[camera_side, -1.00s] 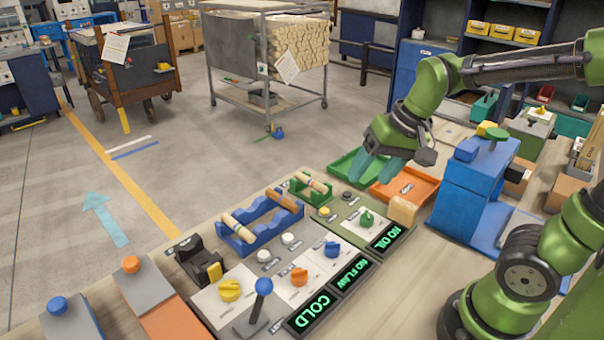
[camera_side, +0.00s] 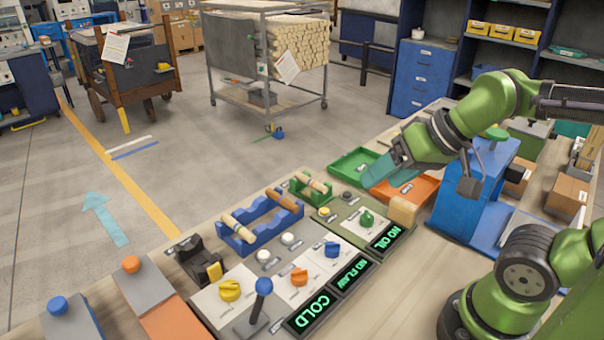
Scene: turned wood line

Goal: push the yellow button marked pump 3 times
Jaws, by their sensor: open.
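A small yellow button (camera_side: 324,212) sits on the green panel (camera_side: 343,212) with the NO OIL display (camera_side: 385,238). Its label is too small to read. A dark button (camera_side: 347,196) and a green knob (camera_side: 366,218) are on the same panel.
A wooden block (camera_side: 402,210) stands right of the panel. A green rack (camera_side: 311,188) and a blue rack (camera_side: 260,222) hold turned wood pieces. An orange tray (camera_side: 425,188), a green tray (camera_side: 352,161) and a tall blue machine (camera_side: 470,195) stand close by.

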